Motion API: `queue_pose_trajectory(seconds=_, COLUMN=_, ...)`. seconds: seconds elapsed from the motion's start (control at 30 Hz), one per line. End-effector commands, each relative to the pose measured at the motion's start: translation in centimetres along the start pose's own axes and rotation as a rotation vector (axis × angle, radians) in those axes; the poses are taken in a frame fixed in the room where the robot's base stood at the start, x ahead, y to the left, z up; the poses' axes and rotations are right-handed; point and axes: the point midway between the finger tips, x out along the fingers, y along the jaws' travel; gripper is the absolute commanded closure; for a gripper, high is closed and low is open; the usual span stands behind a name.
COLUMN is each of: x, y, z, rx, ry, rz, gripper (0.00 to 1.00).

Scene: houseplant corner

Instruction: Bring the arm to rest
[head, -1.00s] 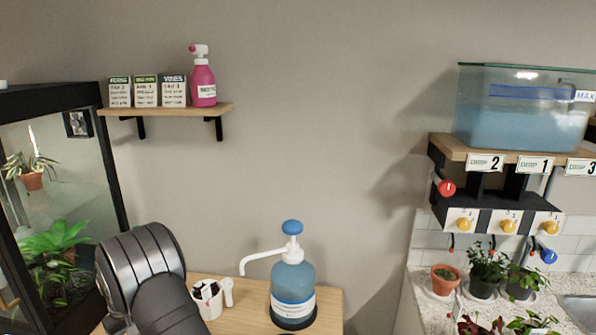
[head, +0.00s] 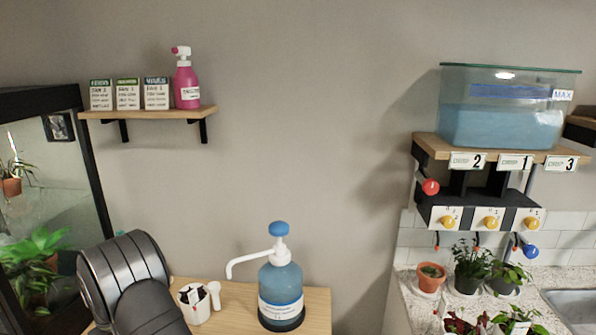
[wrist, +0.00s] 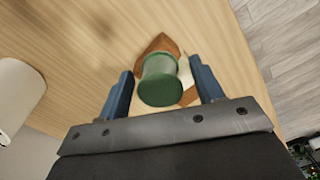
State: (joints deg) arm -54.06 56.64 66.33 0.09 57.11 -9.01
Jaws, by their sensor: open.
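My gripper (wrist: 160,66) shows in the wrist view with its two blue fingers spread apart, open. A green round-ended thing (wrist: 160,82) with a brown pointed part behind it shows between the fingers, over a wooden top. I see gaps on both sides of it; I cannot tell how far below the fingertips it is. In the head view a dark grey link of my arm fills the lower left, and my gripper is out of that view.
In the head view a blue pump bottle (head: 281,290) and a white cup (head: 194,305) stand on a wooden table (head: 318,305). A glass terrarium (head: 88,165) stands left. A shelf (head: 160,112) holds a pink spray bottle (head: 187,84). A water tank (head: 503,115) is right, above potted plants.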

Motion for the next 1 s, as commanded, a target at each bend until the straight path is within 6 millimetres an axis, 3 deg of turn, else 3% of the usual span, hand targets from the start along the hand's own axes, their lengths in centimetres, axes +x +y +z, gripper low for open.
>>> queue_pose_trajectory(seconds=0.03, x=-1.8, y=0.0, z=-0.2, rx=0.000, ry=0.009, rz=0.002, gripper=0.40)
queue_pose_trajectory(seconds=0.57, x=-12.5, y=0.0, z=-0.1, rx=0.000, ry=0.005, rz=0.002, gripper=0.40)
queue_pose_trajectory(seconds=1.0, x=-3.5, y=0.0, z=-0.1, rx=0.000, ry=0.000, rz=0.000, gripper=0.40)
